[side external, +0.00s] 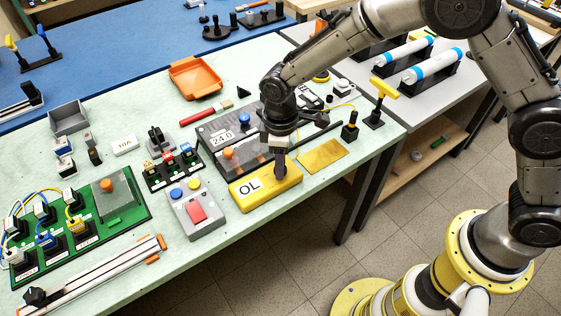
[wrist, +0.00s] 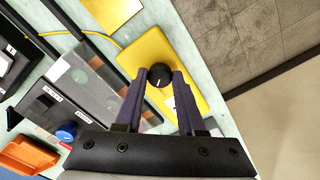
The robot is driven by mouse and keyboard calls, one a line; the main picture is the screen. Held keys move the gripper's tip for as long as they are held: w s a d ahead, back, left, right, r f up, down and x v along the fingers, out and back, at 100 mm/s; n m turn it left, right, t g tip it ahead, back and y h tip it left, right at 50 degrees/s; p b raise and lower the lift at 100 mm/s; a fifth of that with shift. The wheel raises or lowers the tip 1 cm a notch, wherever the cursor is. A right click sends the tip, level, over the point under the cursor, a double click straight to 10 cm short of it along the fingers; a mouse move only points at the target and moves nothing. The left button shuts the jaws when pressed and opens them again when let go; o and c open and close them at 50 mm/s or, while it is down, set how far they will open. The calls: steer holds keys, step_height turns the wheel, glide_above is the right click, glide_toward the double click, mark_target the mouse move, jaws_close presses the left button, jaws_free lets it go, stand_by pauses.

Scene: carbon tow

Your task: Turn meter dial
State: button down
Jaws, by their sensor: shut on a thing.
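The meter is a yellow box (side external: 252,193) marked "OL" near the front edge of the table. It also shows in the wrist view (wrist: 150,55). Its black dial (wrist: 159,75) with a white pointer mark sits on top of the box, between my fingers. My gripper (wrist: 158,78) points down at the meter and is shut on the dial, one finger on each side. In the side view my gripper (side external: 281,172) stands over the right part of the box and hides the dial.
A grey device (side external: 215,133) reading "24.0" with blue and orange knobs stands just behind the meter. A control box (side external: 193,208) with a red button is at its left. A flat yellow plate (side external: 322,156) lies at its right. The table's front edge is close.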

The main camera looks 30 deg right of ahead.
steer(key=shift+n, duration=2)
steer(key=shift+r, duration=0.1)
steer(key=c, duration=0.5)
jaws_free()
step_height(320, 180, up, 14)
